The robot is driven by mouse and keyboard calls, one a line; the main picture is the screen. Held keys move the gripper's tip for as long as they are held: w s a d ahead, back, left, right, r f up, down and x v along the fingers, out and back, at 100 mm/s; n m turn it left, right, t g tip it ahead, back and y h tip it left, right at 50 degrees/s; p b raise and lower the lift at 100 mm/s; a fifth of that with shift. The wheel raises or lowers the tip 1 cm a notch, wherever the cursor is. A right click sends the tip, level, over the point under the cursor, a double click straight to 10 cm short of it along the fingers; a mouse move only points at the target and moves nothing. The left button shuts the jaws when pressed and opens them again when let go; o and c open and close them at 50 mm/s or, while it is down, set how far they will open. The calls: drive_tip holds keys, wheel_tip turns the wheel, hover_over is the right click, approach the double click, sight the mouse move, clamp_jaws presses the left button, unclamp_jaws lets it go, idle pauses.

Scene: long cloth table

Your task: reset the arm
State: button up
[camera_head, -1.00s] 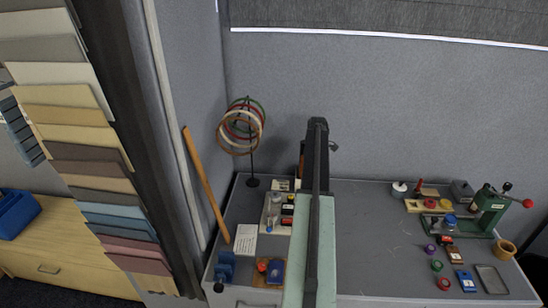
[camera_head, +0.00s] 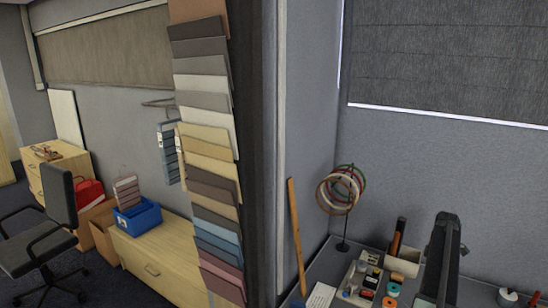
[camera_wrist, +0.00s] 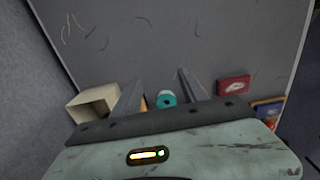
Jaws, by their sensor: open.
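My gripper (camera_wrist: 158,84) shows in the wrist view with its two dark fingers apart and nothing between them that it grips. A teal round item (camera_wrist: 166,98) shows between the fingers, beyond them, and looks apart from them. In the head view, my raised arm stands at the lower right in front of the grey table (camera_head: 337,262); the gripper itself cannot be made out there.
In the wrist view, a cream box (camera_wrist: 92,103) is left and a red box (camera_wrist: 234,85) right of the fingers. The head view shows a ring stand (camera_head: 341,190), a wooden stick (camera_head: 296,235), hanging fabric samples (camera_head: 205,120), a blue bin (camera_head: 138,218) and an office chair (camera_head: 60,203).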

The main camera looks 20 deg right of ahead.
drive_tip(key=w+a+m, duration=0.1)
drive_tip(key=w+a, duration=0.3)
drive_tip(key=a, duration=0.5)
drive_tip(key=w+a, duration=0.4)
drive_tip(key=a, duration=0.4)
drive_tip(key=w+a+m, duration=0.1)
drive_tip(key=a, duration=1)
drive_tip(key=w+a+m, duration=0.1)
drive_tip(key=a, duration=1)
drive_tip(key=w+a+m, duration=0.1)
drive_tip(key=w+a, duration=0.1)
drive_tip(key=a, duration=0.9)
drive_tip(key=shift+a, duration=0.25)
drive_tip(key=s+a+m, duration=0.1)
drive_tip(key=s+a, duration=0.2)
drive_tip(key=a, duration=0.6)
drive_tip(key=s+a+m, duration=0.2)
drive_tip(key=s+a, duration=0.1)
drive_tip(key=a, duration=0.7)
drive_tip(key=shift+a, duration=0.25)
drive_tip(key=shift+c, duration=0.3)
